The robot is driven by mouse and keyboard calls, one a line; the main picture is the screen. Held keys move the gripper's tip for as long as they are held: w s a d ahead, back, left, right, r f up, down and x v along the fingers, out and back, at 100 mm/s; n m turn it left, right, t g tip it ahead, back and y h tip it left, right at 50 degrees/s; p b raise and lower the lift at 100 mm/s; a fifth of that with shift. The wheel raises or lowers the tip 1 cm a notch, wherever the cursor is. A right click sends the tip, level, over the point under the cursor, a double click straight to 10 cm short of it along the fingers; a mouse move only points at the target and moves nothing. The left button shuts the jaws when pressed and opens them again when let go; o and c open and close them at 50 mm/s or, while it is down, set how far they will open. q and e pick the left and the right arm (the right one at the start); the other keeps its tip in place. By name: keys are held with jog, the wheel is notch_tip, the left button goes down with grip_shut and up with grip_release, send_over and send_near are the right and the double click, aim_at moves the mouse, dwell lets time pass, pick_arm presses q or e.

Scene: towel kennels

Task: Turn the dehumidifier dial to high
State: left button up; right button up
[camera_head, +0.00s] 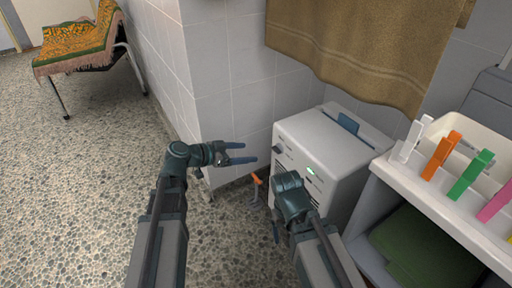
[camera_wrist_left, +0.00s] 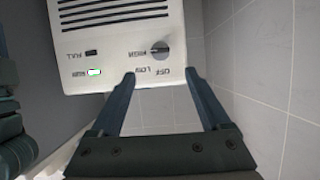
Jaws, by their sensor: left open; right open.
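The white dehumidifier (camera_head: 325,145) stands by the tiled wall, its front panel facing my grippers. Its dark round dial (camera_wrist_left: 160,48) shows in the left wrist view, with HIGH, LOW and OFF labels around it, upside down. Which label the dial points to is hard to tell. My left gripper (camera_head: 250,153) is open and empty in front of the panel. In the left wrist view its fingertips (camera_wrist_left: 160,76) lie either side of the dial's column, just short of it. My right gripper (camera_head: 276,228) is low in front of the dehumidifier, its fingers mostly hidden by its own wrist.
A lit green lamp (camera_wrist_left: 94,72) shows on the panel. A brown towel (camera_head: 365,45) hangs above the dehumidifier. A white shelf unit (camera_head: 430,205) with coloured clips (camera_head: 471,174) stands close at right. An orange-handled object (camera_head: 256,186) is between my grippers.

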pick_arm(q)
jog(key=shift+v, duration=1)
jog(key=shift+d, duration=0.1)
jog(key=s+d+f+n+g+y+p, duration=0.1)
jog(key=s+d+g+y+p, duration=0.25)
jog(key=s+p, duration=0.2)
jog(key=s+d+f+n+g+y+p, duration=0.1)
jog(key=s+d+n+g+y+p, duration=0.2)
jog(key=s, duration=0.4)
jog(key=s+a+r+n+g+y+p, duration=0.2)
jog(key=s+r+n+y+p, duration=0.1)
jog(key=s+y+p, duration=0.35)
notch_tip(320, 180, up, 37)
jog(key=h+p, duration=0.1)
jog(key=p, duration=3.6)
